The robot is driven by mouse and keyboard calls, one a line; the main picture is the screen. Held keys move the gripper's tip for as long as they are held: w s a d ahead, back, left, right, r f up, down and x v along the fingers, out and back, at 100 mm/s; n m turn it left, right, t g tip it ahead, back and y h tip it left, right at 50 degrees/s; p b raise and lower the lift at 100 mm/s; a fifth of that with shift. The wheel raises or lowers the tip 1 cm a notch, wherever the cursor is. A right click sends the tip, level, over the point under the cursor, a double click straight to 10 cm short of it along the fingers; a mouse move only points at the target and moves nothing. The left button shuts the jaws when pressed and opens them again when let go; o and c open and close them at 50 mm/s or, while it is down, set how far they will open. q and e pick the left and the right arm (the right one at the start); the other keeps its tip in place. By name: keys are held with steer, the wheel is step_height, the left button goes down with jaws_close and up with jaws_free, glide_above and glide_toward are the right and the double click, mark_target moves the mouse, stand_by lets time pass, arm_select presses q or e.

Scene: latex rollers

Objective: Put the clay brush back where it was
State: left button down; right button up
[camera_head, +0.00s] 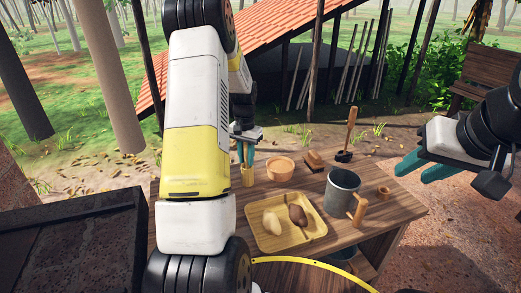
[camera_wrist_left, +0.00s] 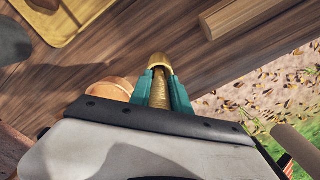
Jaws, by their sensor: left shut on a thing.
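My left gripper (camera_head: 246,152) hangs over the far left part of the wooden table, its teal fingers pointing down. It is shut on a slim golden-brown piece that looks like the clay brush (camera_wrist_left: 160,95), seen between the fingers in the left wrist view. Directly below the fingers is a small yellowish cylinder like a bamboo holder (camera_head: 248,179). Its end also shows in the wrist view (camera_wrist_left: 158,63). Whether the brush's lower end is inside it, I cannot tell. My right gripper (camera_head: 424,168) is open and empty, off to the right of the table.
A round wooden bowl (camera_head: 280,170) stands just right of the holder. A yellow tray (camera_head: 263,239) with clay lumps lies in front.

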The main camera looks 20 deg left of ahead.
arm_select(q)
steer(key=shift+f, duration=0.15)
steer(key=c, duration=1.2)
jaws_free()
step_height(320, 180, up, 12)
steer(key=shift+d+r, duration=0.1)
steer(key=shift+r, duration=0.15)
steer(key=s+d+r+t, duration=0.3)
steer(key=s+d+r, duration=0.5)
steer(key=s+r, duration=0.3)
steer(key=s+d+t, duration=0.1)
steer(key=s+d, duration=0.1)
steer(key=s, duration=0.3)
steer(key=s+d+r+t+h, duration=0.1)
steer(key=s+d, duration=0.1)
steer(key=s, duration=0.3)
steer(key=s+d+n+t+h, duration=0.1)
steer(key=s+d, duration=0.1)
steer(key=s, duration=0.4)
steer(key=shift+d+r, duration=0.25)
steer(key=shift+d, duration=0.15)
